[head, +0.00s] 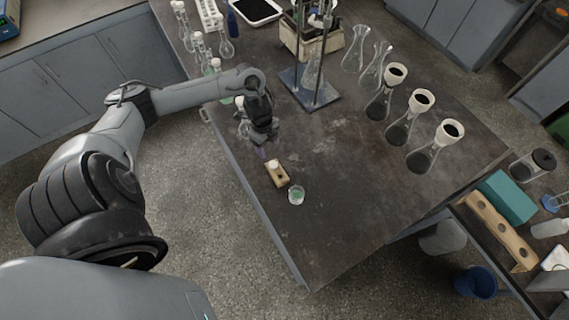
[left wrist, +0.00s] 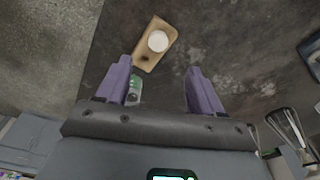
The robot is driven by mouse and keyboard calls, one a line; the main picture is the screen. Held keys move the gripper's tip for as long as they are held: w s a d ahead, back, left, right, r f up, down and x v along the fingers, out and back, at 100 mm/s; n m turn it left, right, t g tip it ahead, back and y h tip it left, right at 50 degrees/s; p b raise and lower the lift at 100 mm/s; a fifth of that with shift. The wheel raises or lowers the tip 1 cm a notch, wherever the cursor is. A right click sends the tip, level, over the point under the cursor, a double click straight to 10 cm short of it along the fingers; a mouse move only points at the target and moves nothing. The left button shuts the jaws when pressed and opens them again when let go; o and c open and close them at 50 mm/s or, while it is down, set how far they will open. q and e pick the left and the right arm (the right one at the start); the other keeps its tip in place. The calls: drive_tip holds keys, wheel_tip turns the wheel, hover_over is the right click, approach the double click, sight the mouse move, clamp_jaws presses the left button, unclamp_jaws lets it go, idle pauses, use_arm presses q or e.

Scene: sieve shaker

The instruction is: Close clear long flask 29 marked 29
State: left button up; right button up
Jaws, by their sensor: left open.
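My left gripper (head: 262,150) is over the table's left edge, its jaws apart and empty. In the left wrist view its two purple fingers (left wrist: 160,75) are spread wide. A wooden block (head: 281,180) with a white round stopper (head: 273,164) on it lies just beyond the fingertips. The block (left wrist: 145,62) and stopper (left wrist: 158,41) also show in the left wrist view. A clear vessel with green in it (left wrist: 134,90) shows beside the left finger, partly hidden. Clear glassware (head: 243,129) stands beside the gripper. I cannot read any 29 marking. My right gripper is not in view.
A small glass beaker with green contents (head: 296,196) stands near the block. Several flasks stand at the back left. A metal stand (head: 311,88) is at the back. Flasks with dark-holed white collars (head: 421,101) stand at the right. The middle of the table is clear.

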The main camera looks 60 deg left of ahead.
use_arm(q)
drive_tip(key=shift+w+r, duration=0.15)
drive_tip(key=shift+r, duration=0.05)
hover_over(273, 164)
drive_tip(key=a, duration=0.1)
drive_tip(key=shift+f+b, duration=0.3)
drive_tip(key=shift+f, duration=2.5)
drive_tip(key=shift+f, duration=0.1)
drive_tip(key=shift+d+f, duration=0.2)
drive_tip(key=shift+f, duration=1.05)
drive_tip(key=shift+d+f, duration=0.2)
drive_tip(key=shift+f, duration=1.05)
drive_tip(key=c, duration=1.1)
